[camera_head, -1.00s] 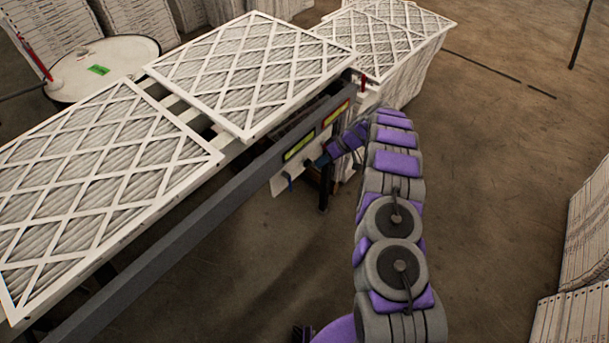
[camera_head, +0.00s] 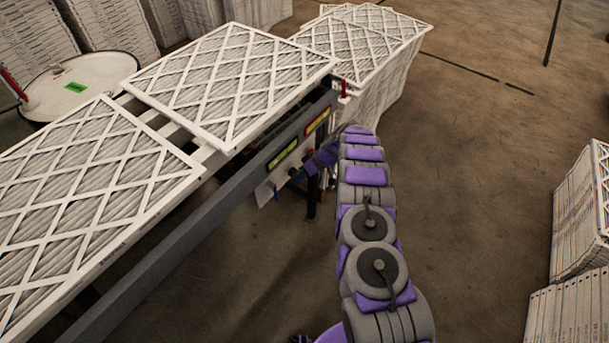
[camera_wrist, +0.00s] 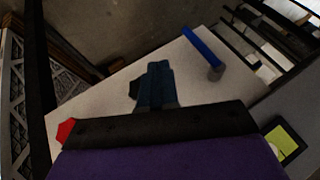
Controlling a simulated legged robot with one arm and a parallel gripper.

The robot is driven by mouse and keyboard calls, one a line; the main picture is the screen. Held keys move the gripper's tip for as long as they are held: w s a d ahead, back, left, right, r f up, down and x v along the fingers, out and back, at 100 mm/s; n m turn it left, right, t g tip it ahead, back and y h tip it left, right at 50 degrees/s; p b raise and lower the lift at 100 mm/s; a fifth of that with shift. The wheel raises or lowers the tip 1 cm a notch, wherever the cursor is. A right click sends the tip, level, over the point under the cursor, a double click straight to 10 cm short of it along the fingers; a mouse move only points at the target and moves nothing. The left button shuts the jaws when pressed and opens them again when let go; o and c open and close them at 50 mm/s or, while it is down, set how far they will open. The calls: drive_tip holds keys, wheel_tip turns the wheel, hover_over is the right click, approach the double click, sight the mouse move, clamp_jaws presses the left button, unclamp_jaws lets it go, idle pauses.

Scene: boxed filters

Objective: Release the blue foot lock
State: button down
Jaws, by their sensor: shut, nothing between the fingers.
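The blue foot lock looks like a small blue lever (camera_wrist: 203,48), on a white panel (camera_wrist: 115,85) in the wrist view. In the head view a small blue piece (camera_head: 276,194) shows at the panel, below the dark conveyor rail. My gripper (camera_wrist: 157,72) is shut and empty in front of the panel. Its dark fingertips lie left of and below the lever in the wrist view, apart from it in the picture; the depth gap is unclear. In the head view my gripper (camera_head: 297,174) is small and partly blends with the panel.
A red knob (camera_wrist: 66,131) and a yellow-green display (camera_wrist: 286,142) flank my gripper in the wrist view. White-framed filters (camera_head: 235,80) lie on the conveyor with its dark rail (camera_head: 190,232). A filter stack (camera_head: 375,45) stands beyond. Open floor (camera_head: 470,150) lies right of my arm.

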drive_tip(key=s+a+f+b, duration=0.1)
drive_tip(key=s+a+f, duration=0.1)
drive_tip(key=a, duration=0.4)
drive_tip(key=shift+s+a+f+b, duration=0.15)
drive_tip(key=shift+s+f+b, duration=0.25)
drive_tip(key=shift+f, duration=0.5)
drive_tip(key=shift+a, duration=0.1)
